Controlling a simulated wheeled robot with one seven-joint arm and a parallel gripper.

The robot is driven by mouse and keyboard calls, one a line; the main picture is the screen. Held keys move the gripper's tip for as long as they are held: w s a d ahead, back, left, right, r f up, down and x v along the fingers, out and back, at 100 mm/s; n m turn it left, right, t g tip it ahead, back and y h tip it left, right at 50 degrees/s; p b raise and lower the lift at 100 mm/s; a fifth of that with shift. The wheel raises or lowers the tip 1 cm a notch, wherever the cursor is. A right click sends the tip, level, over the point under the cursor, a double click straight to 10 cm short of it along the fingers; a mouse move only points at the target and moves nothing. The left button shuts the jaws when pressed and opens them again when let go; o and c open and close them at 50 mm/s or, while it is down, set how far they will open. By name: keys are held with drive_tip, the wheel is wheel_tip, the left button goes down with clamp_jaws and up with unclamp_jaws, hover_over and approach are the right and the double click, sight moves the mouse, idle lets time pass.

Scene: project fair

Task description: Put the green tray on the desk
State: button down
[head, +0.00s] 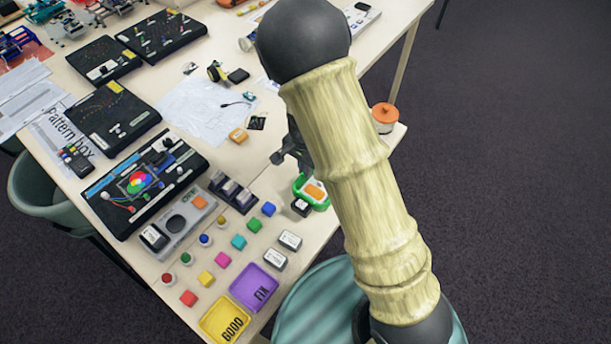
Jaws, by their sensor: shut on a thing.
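The green tray (299,187) is at the middle of the head view, near the right edge of the desk (262,187). An orange block (314,191) lies in it. My gripper (296,160) is at the tray's far side and is shut on it. My arm hides part of the gripper and the tray's right side. I cannot tell whether the tray touches the desk or hangs just above it.
A small dark box (300,207) is at the tray's near edge. Coloured blocks, a purple tray (247,303) and a yellow tray (213,314) fill the near desk. A round orange-lidded container (385,114) is right of my arm. Papers (190,110) lie farther back.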

wheel_tip(320, 180, up, 5)
drive_tip(key=shift+f, duration=0.1)
idle(0.7)
